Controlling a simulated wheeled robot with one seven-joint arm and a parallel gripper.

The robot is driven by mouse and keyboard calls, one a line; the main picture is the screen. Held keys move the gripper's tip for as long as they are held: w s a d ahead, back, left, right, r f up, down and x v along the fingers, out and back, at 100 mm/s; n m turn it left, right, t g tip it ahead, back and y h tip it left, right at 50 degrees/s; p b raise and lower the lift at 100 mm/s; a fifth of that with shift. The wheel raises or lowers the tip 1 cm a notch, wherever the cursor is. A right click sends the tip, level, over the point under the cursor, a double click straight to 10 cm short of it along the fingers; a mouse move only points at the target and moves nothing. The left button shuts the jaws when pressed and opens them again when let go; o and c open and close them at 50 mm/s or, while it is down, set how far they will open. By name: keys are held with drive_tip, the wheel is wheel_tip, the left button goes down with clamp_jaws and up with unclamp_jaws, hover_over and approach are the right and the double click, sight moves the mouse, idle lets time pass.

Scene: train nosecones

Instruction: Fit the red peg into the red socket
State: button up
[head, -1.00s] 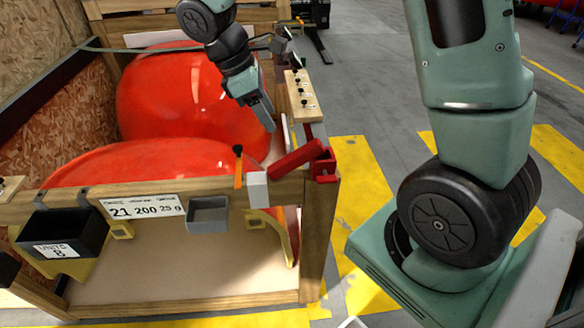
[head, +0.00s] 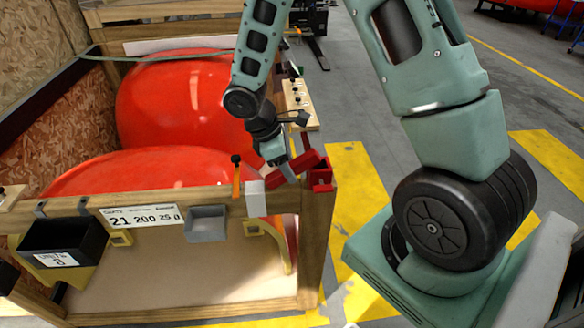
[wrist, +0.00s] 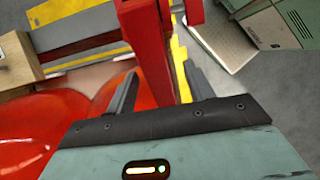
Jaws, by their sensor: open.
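The red peg (head: 306,161) is a long red bar lying tilted at the top right corner of the wooden crate. The red socket (head: 321,178) is a red bracket on the corner post, just right of the peg. My gripper (head: 288,172) is down at the peg, its fingers open. In the wrist view a large red bar, which looks like the peg (wrist: 152,50), runs between the two spread fingers of my gripper (wrist: 159,70). Whether the fingers touch it I cannot tell. The lower part of the peg is partly hidden by my gripper in the head view.
A white block (head: 255,199) and an orange-handled tool (head: 237,178) stand on the crate's front rail (head: 150,196), left of the peg. Glossy red nosecones (head: 180,100) fill the crate. A grey bin (head: 207,224) and a black bin (head: 65,243) hang in front.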

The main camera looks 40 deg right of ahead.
drive_tip(key=shift+x, duration=1.95)
drive_tip(key=shift+d, duration=0.1)
clamp_jaws()
drive_tip(key=shift+r, duration=0.2)
